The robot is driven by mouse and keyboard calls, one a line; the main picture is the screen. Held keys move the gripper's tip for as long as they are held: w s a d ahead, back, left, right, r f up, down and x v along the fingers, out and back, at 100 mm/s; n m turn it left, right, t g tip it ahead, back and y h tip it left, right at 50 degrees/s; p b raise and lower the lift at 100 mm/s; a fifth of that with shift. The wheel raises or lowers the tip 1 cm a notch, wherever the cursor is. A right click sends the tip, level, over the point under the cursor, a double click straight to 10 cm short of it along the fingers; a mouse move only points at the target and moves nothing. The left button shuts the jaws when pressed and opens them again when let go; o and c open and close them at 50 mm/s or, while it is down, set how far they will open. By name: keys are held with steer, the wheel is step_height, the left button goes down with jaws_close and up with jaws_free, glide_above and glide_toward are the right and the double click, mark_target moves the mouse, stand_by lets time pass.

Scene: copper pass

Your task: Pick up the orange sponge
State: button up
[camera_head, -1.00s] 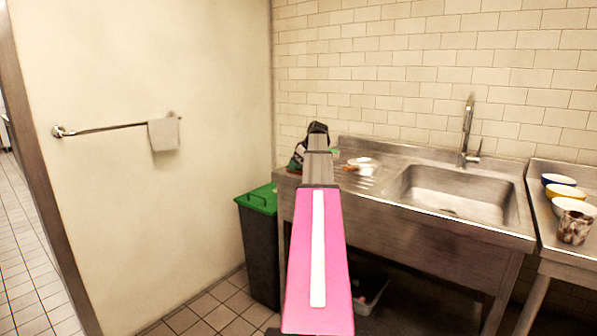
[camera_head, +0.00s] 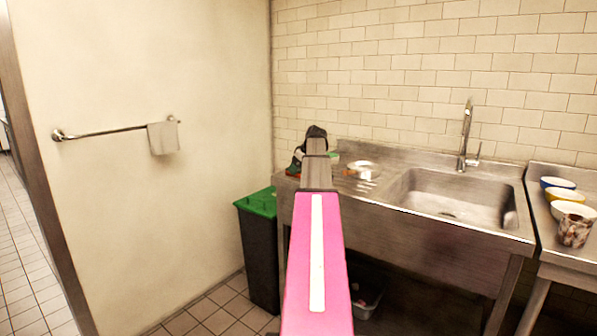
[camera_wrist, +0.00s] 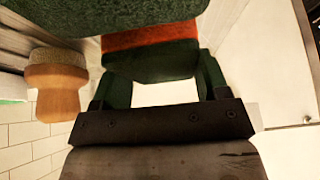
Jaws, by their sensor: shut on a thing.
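The orange sponge (camera_wrist: 150,38) shows in the wrist view as an orange band with a dark green face below it. It sits between the two fingers of my gripper (camera_wrist: 160,75), which is shut on it. A large dark green piece (camera_wrist: 110,14) fills the top of that view, partly covering the orange band; I cannot tell whether it is part of the same sponge. In the head view my arm hides most of the gripper and the sponge, at the left end of the steel sink counter (camera_head: 395,215).
A wooden brush (camera_wrist: 58,85) stands close left of the sponge in the wrist view. A round pale dish (camera_head: 362,170) is on the drainboard, left of the sink basin (camera_head: 455,195). A green-lidded bin (camera_head: 260,203) stands below left. Several bowls (camera_head: 562,194) are at far right.

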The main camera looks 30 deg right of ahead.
step_height(320, 180, up, 4)
steer(key=shift+f, duration=0.15)
steer(key=s+a+r, duration=0.1)
steer(key=a+r, duration=0.1)
steer(key=a, duration=0.1)
steer(key=s+a+r, duration=0.1)
steer(key=a+r, duration=0.1)
steer(key=a, duration=0.2)
steer(key=s+a+r, duration=0.2)
steer(key=a, duration=0.2)
steer(key=shift+r, duration=0.4)
